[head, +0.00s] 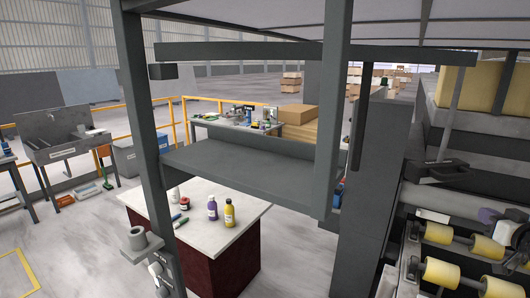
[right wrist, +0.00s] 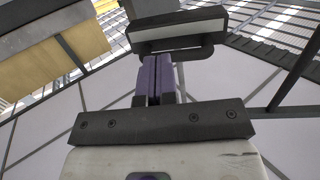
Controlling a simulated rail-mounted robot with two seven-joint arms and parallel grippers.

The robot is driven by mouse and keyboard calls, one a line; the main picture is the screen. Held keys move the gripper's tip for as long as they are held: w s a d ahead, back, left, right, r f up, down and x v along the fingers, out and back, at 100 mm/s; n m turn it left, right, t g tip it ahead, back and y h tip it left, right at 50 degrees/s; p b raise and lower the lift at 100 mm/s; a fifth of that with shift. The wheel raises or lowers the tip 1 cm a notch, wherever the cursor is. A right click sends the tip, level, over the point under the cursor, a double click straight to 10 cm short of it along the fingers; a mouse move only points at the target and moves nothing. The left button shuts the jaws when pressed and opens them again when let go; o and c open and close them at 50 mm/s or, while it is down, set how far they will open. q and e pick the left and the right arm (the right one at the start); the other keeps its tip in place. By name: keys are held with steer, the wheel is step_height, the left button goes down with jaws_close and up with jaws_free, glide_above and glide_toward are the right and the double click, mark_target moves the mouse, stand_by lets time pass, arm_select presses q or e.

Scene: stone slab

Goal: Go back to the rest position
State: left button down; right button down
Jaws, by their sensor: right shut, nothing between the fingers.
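My right gripper (head: 489,215) is at the right edge of the head view, in front of the machine with yellow rollers. Its purple fingers (right wrist: 157,75) show in the right wrist view, pressed together with nothing between them. Beyond the fingertips in that view is a dark bar with a pale panel (right wrist: 180,35). I cannot tell whether the fingers touch it. My left gripper is in neither view.
The machine's yellow rollers (head: 441,272) are just below my right gripper. A grey frame with a shelf (head: 250,170) stands in the middle. Behind it, a stone-topped table (head: 207,240) carries several bottles. Yellow railings (head: 117,122) and open floor lie farther back.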

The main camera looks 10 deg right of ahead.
steer(key=s+a+f+n+g, duration=0.2)
steer(key=s+a+f, duration=0.2)
steer(key=a+f, duration=0.5)
steer(key=s+a+f+n+g+h, duration=0.1)
steer(key=s+a+f+g, duration=0.4)
steer(key=a, duration=0.8)
steer(key=s+a+f+n, duration=0.2)
steer(key=a+f, duration=0.6)
steer(key=a, duration=0.3)
steer(key=s+a+f+g+y, duration=0.25)
steer(key=s+a+f, duration=0.55)
steer(key=s, duration=0.4)
steer(key=s+a+f+g+y, duration=0.2)
steer(key=s+a+f+g, duration=0.2)
steer(key=s+a+f, duration=0.45)
steer(key=w+p+v, duration=0.2)
steer(key=p+v, duration=0.8)
steer(key=p, duration=0.1)
steer(key=w+d+r+p+v, duration=0.1)
steer(key=p+v, duration=1)
steer(key=shift+w+r+t, duration=0.3)
steer(key=shift+t, duration=0.05)
